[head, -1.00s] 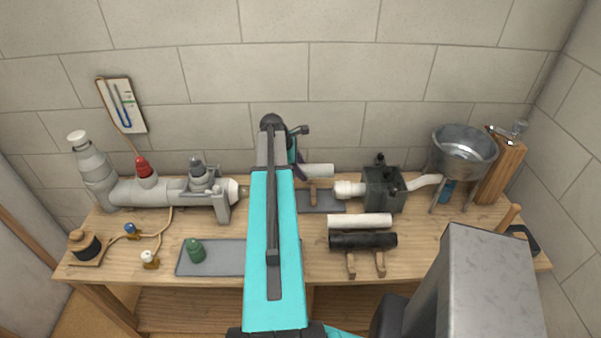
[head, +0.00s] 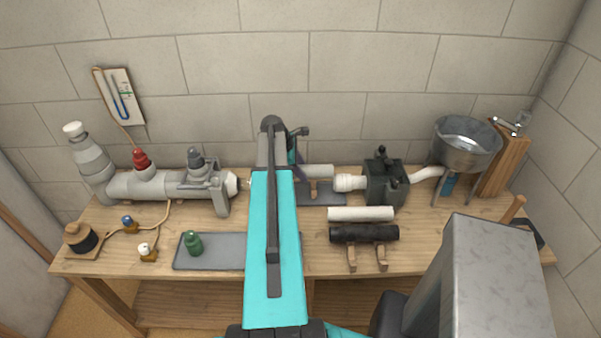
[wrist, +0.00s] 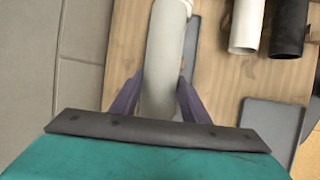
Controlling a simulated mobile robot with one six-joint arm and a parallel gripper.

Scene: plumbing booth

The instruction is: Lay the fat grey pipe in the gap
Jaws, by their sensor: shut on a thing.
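My gripper (wrist: 158,100) is shut around the fat grey pipe (wrist: 163,60), with a dark finger on each side of it. In the head view the pipe's right part (head: 319,171) shows beside my arm, just above and left of the white collar (head: 345,183) on the dark box's left side. The gap lies between this collar and the pale end (head: 232,185) of the left grey pipework. I cannot tell whether the pipe touches the collar.
A white pipe (head: 361,214) and a black pipe (head: 364,233) lie in front of the dark box (head: 385,185). A steel funnel bowl (head: 467,145) stands at right. A green bottle (head: 193,243) stands on a grey mat (head: 222,251) at front left.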

